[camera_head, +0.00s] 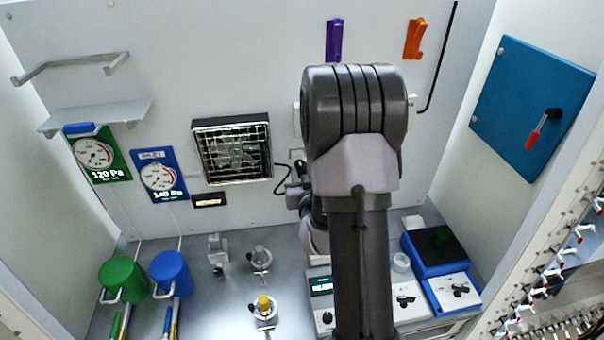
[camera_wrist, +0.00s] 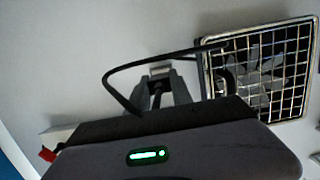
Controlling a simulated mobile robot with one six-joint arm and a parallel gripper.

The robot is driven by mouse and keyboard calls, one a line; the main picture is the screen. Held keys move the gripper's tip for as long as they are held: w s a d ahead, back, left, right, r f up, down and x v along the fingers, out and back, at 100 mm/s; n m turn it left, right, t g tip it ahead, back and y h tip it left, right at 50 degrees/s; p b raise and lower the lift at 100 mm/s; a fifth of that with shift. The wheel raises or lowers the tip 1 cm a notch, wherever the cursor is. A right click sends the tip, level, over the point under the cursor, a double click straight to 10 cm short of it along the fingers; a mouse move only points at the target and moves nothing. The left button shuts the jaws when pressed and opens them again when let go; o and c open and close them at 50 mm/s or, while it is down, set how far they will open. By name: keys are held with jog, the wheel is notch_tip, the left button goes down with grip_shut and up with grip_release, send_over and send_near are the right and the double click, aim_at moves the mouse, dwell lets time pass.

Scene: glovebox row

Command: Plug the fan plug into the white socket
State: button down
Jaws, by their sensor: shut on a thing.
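The fan (camera_head: 232,149) is on the back wall, left of my arm; it also shows at the right of the wrist view (camera_wrist: 262,70). Its black cable (camera_head: 283,181) runs behind my arm; in the wrist view the cable (camera_wrist: 122,69) loops left and back towards my gripper (camera_wrist: 159,88). My gripper is shut on the fan plug, a small dark shape between the fingers, mostly hidden.
Green (camera_head: 123,279) and blue (camera_head: 170,273) canisters stand at the left of the bench. Metal fittings (camera_head: 263,307) stand mid-bench. A blue device (camera_head: 433,250) is at the right. A blue panel with a red-handled lever (camera_head: 533,136) is on the right wall.

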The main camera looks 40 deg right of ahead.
jog(key=p+v, duration=0.1)
jog(key=v, duration=0.1)
jog(key=f+p+v, duration=0.1)
jog(key=p+v, duration=0.1)
jog(key=shift+s+a+r, duration=0.15)
jog(key=shift+s+a, duration=0.1)
jog(key=shift+s, duration=0.1)
dwell(0.5)
